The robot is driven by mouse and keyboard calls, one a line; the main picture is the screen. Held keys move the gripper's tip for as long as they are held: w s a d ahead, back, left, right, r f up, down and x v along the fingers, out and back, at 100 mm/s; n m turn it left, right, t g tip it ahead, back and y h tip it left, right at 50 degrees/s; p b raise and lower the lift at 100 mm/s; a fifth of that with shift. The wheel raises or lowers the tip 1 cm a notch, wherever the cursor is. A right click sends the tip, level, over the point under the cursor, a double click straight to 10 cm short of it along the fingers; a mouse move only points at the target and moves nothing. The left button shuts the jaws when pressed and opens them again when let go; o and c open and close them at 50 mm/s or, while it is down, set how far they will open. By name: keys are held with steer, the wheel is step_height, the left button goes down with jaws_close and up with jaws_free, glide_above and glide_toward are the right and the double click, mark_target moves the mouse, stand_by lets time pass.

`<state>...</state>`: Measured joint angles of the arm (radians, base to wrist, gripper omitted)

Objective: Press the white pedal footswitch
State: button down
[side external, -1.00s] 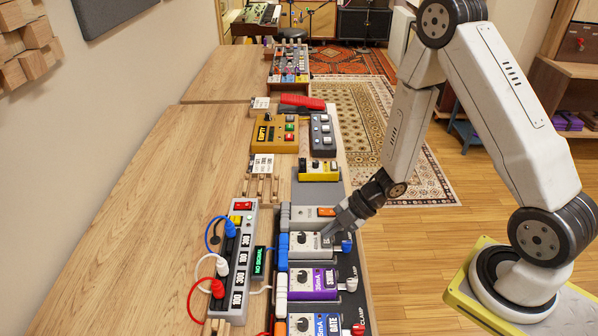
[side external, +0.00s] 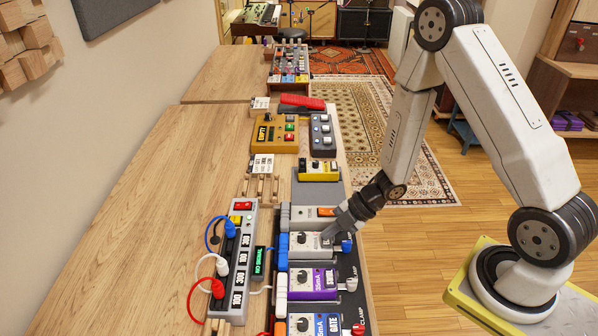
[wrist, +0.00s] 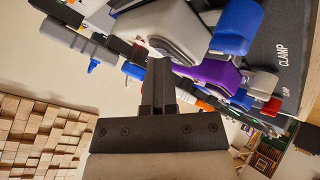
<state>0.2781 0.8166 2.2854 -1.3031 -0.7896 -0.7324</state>
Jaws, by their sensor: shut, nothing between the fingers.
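The white pedal (side external: 312,254) sits in the row on the dark board, with a dark knob on its top and blue pieces at its left and right ends. My gripper (side external: 328,235) is shut and empty, with its fingertips low over the right part of the pedal top, at the footswitch. The fingers cover the footswitch, so I cannot see it or tell how far it is pressed. In the wrist view my shut fingers (wrist: 161,68) reach the pale pedal body (wrist: 165,30). A blue clamp piece (wrist: 237,28) is beside it.
A purple pedal (side external: 312,281) is just nearer the camera, and a grey one (side external: 305,215) with an orange label just beyond. A small display (side external: 259,262) with lit green text and a power strip (side external: 236,295) with cables stand left. Bare wood (side external: 150,240) lies further left.

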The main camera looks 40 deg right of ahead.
steer(key=shift+r, duration=0.85)
steer(key=shift+r, duration=2.5)
steer(key=shift+w, duration=0.1)
